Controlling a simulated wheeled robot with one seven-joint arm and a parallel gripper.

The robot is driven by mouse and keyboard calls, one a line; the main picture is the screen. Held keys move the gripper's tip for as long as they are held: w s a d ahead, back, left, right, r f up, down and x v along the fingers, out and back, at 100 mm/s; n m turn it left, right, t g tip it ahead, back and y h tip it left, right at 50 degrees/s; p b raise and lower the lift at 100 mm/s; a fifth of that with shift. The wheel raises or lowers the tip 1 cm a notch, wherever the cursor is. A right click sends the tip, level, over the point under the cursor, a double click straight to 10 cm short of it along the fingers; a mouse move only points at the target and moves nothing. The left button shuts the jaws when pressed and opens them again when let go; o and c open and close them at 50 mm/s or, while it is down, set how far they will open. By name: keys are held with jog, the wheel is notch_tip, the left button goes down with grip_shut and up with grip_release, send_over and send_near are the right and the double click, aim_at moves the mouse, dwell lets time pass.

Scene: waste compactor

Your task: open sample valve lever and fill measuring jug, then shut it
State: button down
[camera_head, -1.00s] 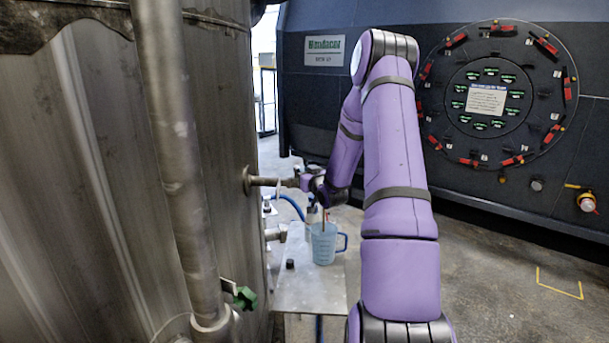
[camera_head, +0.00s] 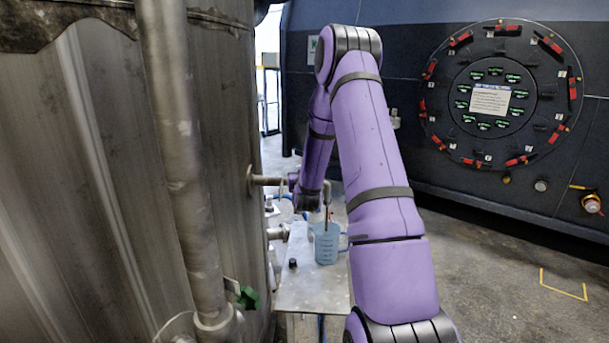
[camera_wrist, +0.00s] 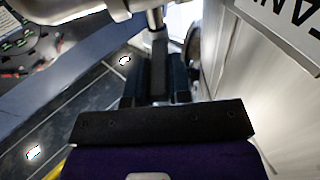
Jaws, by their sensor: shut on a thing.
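The light-blue measuring jug (camera_head: 326,246) stands upright on a small metal table, under the thin down-turned spout (camera_head: 327,193). Its handle is on the right, partly behind my arm. I cannot tell how much is in it. The sample pipe (camera_head: 268,181) comes out of the steel tank towards my wrist. My gripper is hidden behind my wrist in the head view. In the wrist view my gripper (camera_wrist: 157,88) is shut on a narrow dark bar, which looks like the sample valve lever (camera_wrist: 158,50), below a pale metal pipe (camera_wrist: 85,9).
The steel tank (camera_head: 110,180) and its vertical pipe (camera_head: 180,150) stand close on the left. A green-handled valve (camera_head: 245,297) sits low on it. The metal table (camera_head: 310,290) has a small black knob. The dark wall with a round panel (camera_head: 490,95) is behind; floor at right is clear.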

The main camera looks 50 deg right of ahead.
jog(key=shift+w+a+m+g+h, duration=0.2)
jog(key=shift+a+m+g+h, duration=0.05)
jog(key=shift+m+g+h, duration=0.3)
jog(key=shift+w+a+m+g+h, duration=0.2)
jog(key=shift+m+g+h, duration=0.25)
jog(key=shift+g+h, duration=0.1)
jog(key=c, duration=1)
grip_release()
jog(key=shift+c, duration=0.2)
jog(key=v, duration=1)
jog(key=shift+a, duration=0.35)
jog(key=shift+s, duration=0.15)
